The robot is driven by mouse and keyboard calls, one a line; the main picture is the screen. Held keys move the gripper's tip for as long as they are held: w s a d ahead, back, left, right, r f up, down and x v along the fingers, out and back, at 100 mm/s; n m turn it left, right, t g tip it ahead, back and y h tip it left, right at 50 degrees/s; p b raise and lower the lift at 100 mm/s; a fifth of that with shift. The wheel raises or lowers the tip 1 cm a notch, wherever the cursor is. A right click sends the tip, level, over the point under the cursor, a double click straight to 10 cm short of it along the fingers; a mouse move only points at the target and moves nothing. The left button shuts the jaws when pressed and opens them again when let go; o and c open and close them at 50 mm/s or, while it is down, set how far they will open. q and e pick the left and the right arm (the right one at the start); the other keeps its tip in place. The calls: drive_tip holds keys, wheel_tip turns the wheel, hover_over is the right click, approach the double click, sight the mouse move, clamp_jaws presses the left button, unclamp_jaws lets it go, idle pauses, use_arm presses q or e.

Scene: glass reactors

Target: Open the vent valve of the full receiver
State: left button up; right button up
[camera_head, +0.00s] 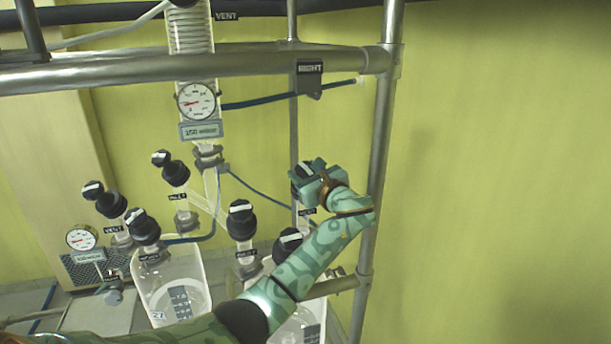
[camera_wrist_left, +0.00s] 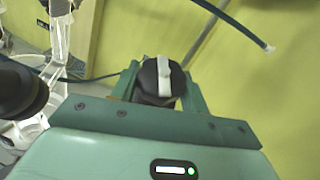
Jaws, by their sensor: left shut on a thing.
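My left gripper (camera_head: 308,178) is shut on a black valve knob (camera_head: 302,170) with a white bar, above a label that seems to read VENT (camera_head: 307,212). In the left wrist view the knob (camera_wrist_left: 153,92) sits between the fingers, its white bar (camera_wrist_left: 164,72) pointing roughly up the picture. The right receiver (camera_head: 290,332) below is mostly hidden by my left arm. The left receiver (camera_head: 192,262) is clear glass with a dark scale; I cannot tell its fill level. Its vent knob (camera_head: 108,203) stands at far left. My right gripper is not in view.
Other black knobs (camera_head: 241,220) stand close left of my arm. A steel post (camera_head: 378,140) rises just right of the gripper and a steel rail (camera_head: 260,62) crosses above. A blue hose (camera_head: 260,102) runs behind. Right of the post is open room before a yellow wall.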

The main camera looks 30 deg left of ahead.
sight(306, 168)
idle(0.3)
use_arm(q)
drive_tip(key=o, duration=1)
drive_tip(key=shift+r, duration=0.1)
drive_tip(key=shift+r, duration=0.3)
drive_tip(key=r, duration=0.1)
drive_tip(key=r+b, duration=0.2)
drive_tip(key=shift+s+d, duration=0.25)
drive_tip(key=s+d+r+b, duration=0.3)
drive_tip(key=s+d+r, duration=0.3)
drive_tip(key=s+r, duration=0.3)
drive_tip(key=shift+s+d+r, duration=0.15)
drive_tip(key=shift+s+d, duration=0.25)
drive_tip(key=shift+s, duration=0.85)
